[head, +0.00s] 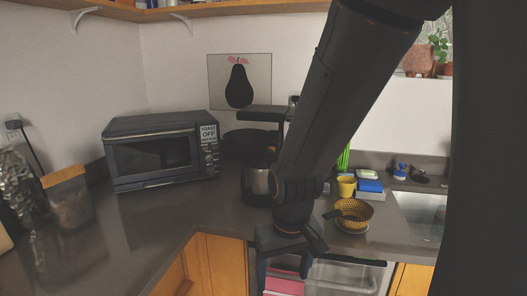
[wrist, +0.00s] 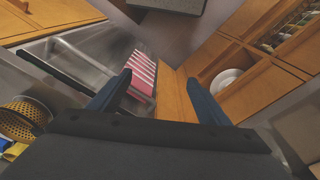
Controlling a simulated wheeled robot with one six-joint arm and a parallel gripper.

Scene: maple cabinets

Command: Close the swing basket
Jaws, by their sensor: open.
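A black coffee maker (head: 262,115) stands on the counter in the head view, behind my arm. A dark rounded part, apparently its swing basket (head: 248,143), sticks out to the left under the top housing, so it looks swung open. A metal carafe (head: 258,181) sits below. My arm hides the right side of the machine. My gripper (head: 284,268) is open and empty, pointing down in front of the counter edge, lower than the basket and nearer to me. Its two fingers also show spread in the wrist view (wrist: 159,78). The basket cannot be made out in the wrist view.
A toaster oven (head: 160,152) stands to the left. Below the counter, a pink-striped cloth (wrist: 144,75) hangs near the fingers. Counter before the toaster oven is clear.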

